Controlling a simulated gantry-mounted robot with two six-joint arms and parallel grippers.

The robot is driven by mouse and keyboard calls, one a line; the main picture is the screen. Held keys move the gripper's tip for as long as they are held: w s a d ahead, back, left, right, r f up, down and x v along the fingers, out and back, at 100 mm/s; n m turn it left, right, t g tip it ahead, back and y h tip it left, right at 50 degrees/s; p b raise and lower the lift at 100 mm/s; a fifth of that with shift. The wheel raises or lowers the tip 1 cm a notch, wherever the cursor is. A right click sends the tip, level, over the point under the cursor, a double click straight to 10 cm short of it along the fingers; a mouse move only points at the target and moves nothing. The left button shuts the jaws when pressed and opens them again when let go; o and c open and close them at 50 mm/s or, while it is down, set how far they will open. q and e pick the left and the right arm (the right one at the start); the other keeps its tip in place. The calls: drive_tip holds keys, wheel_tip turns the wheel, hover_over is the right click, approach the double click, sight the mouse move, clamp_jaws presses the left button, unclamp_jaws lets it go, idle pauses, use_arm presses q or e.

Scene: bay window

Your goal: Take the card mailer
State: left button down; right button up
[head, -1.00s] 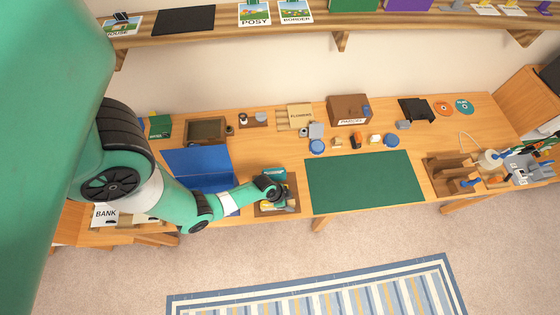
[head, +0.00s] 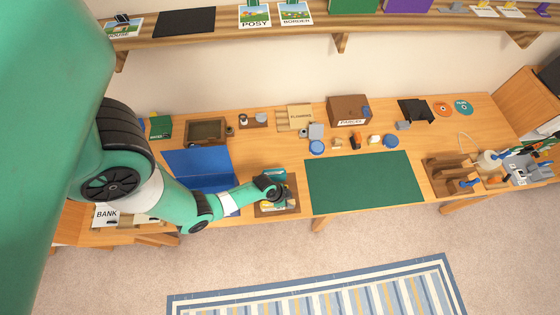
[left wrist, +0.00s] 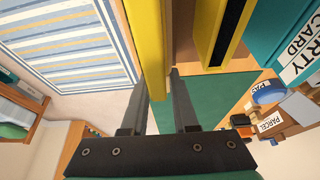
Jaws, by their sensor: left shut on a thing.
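My left gripper (head: 279,193) is over a small brown wooden tray (head: 293,208) at the table's front edge. In the left wrist view its two fingers (left wrist: 160,95) are shut on a flat yellow item (left wrist: 149,45), which runs up between them. No label shows on this item, so I cannot tell from print whether it is the card mailer. A black and yellow item (left wrist: 221,35) and a teal item marked PARTY CARD (left wrist: 294,45) stand beside it, apart from the fingers. In the head view my gripper hides part of the tray's contents. My right gripper is not in view.
A green mat (head: 365,182) lies clear right of the tray. A blue open folder-like thing (head: 197,161) is on the left. A parcel box (head: 349,109) and several small objects stand behind the mat. A wooden rack (head: 452,177) is at the right.

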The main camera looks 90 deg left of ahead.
use_arm(q)
drive_tip(key=shift+r+p, duration=0.45)
drive_tip(key=shift+r, duration=0.1)
drive_tip(key=shift+r+p, duration=1.6)
drive_tip(key=shift+r, duration=0.05)
